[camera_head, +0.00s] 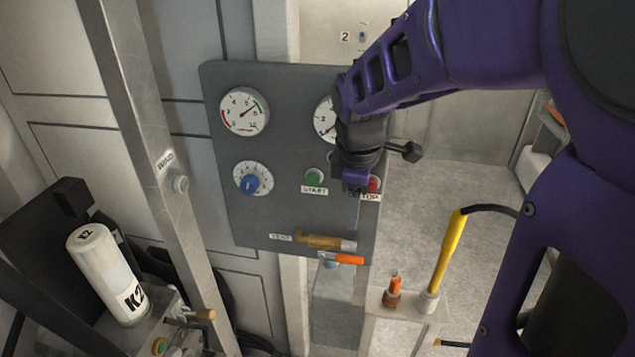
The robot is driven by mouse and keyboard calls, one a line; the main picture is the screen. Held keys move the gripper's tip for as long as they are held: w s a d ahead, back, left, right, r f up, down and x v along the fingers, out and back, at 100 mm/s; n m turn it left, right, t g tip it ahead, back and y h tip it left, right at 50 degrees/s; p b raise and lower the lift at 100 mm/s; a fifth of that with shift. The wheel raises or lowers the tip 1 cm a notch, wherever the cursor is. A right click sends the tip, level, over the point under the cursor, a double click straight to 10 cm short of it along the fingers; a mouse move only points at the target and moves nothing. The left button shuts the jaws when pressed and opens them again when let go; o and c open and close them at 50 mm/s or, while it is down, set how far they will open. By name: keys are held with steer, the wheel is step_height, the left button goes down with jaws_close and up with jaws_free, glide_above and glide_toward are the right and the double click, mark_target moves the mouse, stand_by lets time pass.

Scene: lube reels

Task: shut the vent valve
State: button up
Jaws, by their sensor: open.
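A brass-coloured part runs sideways to a pale metal end. An orange piece (347,260) sticks out just below it to the right; I cannot tell how it joins the valve. My gripper (356,188) is in front of the panel's right side, above the valve and apart from it in the picture. It is open and appears empty. It partly hides the red stop button (374,184) and the right gauge (324,119).
The panel (225,205) also holds a left gauge (244,112), a blue knob (250,184) and a green start button (315,177). A yellow-handled tool (446,250) stands at lower right. A slanted metal post (150,135) and a K2 cartridge (106,270) are at left.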

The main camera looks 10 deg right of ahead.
mark_target(350, 258)
steer(key=w+f+b, duration=0.1)
steer(key=f+b, duration=0.2)
steer(key=f, duration=0.2)
steer(key=w+f+b, duration=0.1)
steer(key=f+b, duration=0.2)
steer(key=f, duration=0.3)
steer(key=w+d+f+b, duration=0.1)
steer(key=f+b, duration=0.3)
steer(key=f, duration=0.2)
steer(key=shift+w, duration=0.1)
steer(key=shift+r, duration=0.1)
jaws_close()
stand_by(0.8)
